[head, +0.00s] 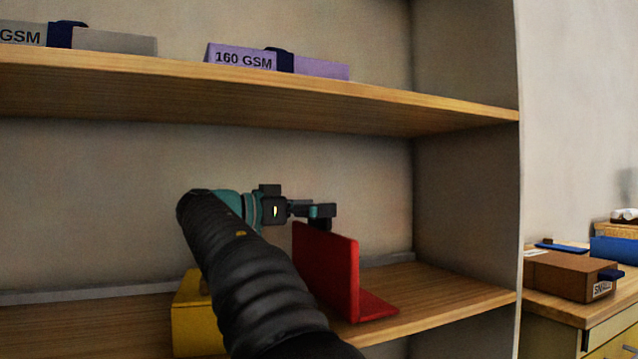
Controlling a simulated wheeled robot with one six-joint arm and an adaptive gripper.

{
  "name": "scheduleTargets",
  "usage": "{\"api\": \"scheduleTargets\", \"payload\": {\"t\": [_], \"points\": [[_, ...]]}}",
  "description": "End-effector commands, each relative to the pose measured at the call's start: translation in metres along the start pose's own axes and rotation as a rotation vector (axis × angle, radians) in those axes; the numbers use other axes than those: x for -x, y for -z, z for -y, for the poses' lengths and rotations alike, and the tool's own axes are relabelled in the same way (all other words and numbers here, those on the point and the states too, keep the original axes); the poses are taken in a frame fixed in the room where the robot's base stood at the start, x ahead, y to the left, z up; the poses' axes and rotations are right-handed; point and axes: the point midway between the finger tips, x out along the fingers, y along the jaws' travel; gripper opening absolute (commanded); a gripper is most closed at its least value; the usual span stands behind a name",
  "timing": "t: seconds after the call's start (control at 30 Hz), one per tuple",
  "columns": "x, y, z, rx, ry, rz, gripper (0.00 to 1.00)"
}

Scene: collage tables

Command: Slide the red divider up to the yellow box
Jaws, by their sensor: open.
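The red divider (336,271) is L-shaped and stands upright on the lower shelf. Its foot reaches out to the right. The yellow box (188,319) is on the same shelf to the left, partly hidden behind my arm. A gap between box and divider cannot be judged, because my arm covers that stretch. My gripper (323,213) is open at the top of the divider's upright plate. I cannot tell whether it touches the plate.
The lower shelf (440,296) is clear right of the divider up to the side panel (465,190). An upper shelf (390,105) above my arm holds a purple 160 GSM pack (320,68) and a grey pack (115,42). A side table at right holds a brown box (570,274).

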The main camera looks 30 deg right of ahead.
Motion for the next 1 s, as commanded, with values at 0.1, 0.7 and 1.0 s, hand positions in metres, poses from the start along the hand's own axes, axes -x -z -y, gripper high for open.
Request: {"api": "scheduleTargets", "payload": {"t": [0.1, 0.7, 1.0], "points": [[0.000, 0.019, 0.000, -0.004, 0.000, 0.000, 1.00], [-0.001, 0.080, 0.000, -0.001, -0.001, 0.000, 1.00], [-0.001, 0.083, 0.000, 0.000, -0.001, 0.000, 1.00]]}}
